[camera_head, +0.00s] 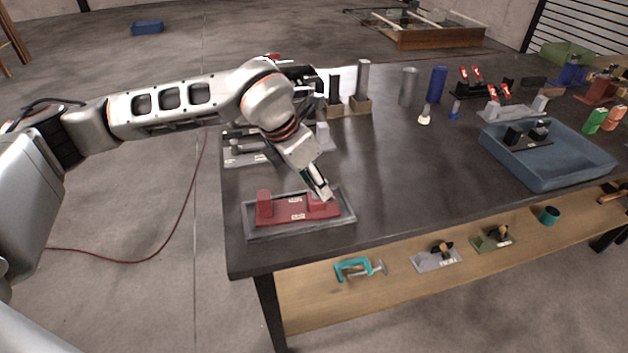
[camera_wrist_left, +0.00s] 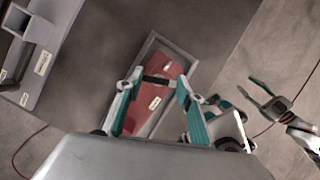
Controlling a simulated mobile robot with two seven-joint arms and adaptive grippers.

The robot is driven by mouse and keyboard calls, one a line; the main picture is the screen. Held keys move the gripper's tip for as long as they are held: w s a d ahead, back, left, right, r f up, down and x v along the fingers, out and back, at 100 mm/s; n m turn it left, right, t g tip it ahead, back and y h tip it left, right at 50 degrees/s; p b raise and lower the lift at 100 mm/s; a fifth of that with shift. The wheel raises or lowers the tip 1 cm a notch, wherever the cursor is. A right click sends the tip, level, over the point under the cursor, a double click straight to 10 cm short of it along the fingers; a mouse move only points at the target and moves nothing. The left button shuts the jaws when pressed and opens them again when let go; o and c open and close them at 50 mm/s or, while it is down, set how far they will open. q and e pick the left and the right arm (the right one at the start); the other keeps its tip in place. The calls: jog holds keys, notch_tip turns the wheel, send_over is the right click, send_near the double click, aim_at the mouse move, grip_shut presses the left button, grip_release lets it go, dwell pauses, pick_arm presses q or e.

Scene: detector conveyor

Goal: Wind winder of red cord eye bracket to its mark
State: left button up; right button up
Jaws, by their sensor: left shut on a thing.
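The red cord eye bracket (camera_head: 285,213) lies in a shallow grey tray (camera_head: 300,231) at the near left of the table. It has a raised block at each end and small white labels. It also shows in the left wrist view (camera_wrist_left: 157,88). My left gripper (camera_head: 325,193) reaches down to the right-hand block. In the wrist view its teal fingers (camera_wrist_left: 160,80) are closed in on a small dark piece at the bracket, perhaps the winder. The winder's mark cannot be made out. My right gripper (camera_wrist_left: 257,98) appears beyond the table edge, its fingers apart and empty.
A grey fixture (camera_head: 245,155) stands behind the tray on the left. Upright cylinders (camera_head: 408,86) stand at the back. A blue bin (camera_head: 545,172) holds a dark part at the right. The middle of the table is clear. A teal clamp (camera_head: 357,269) lies on the lower shelf.

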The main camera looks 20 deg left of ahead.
pick_arm(q)
jog(key=shift+m, duration=0.3)
jog(key=m, duration=0.2)
jog(key=shift+w+a+r+m+g+h+p, duration=0.1)
jog(key=shift+m+g+h+p, duration=0.3)
jog(key=m+g+p, duration=0.1)
jog(key=m, duration=0.2)
jog(key=shift+w+m+h, duration=0.1)
jog(key=shift+m+h, duration=0.2)
jog(key=shift+h, duration=0.1)
jog(key=m+g, duration=0.1)
jog(key=m, duration=0.1)
jog(key=shift+w+m+p, duration=0.1)
jog(key=shift+m+p, duration=0.2)
jog(key=shift+m, duration=0.1)
jog(key=m+g, duration=0.1)
jog(key=m, duration=0.1)
jog(key=shift+m, duration=0.3)
jog(key=shift+m+g+p, duration=0.35)
jog(key=shift+m+g, duration=0.05)
jog(key=shift+m, duration=0.2)
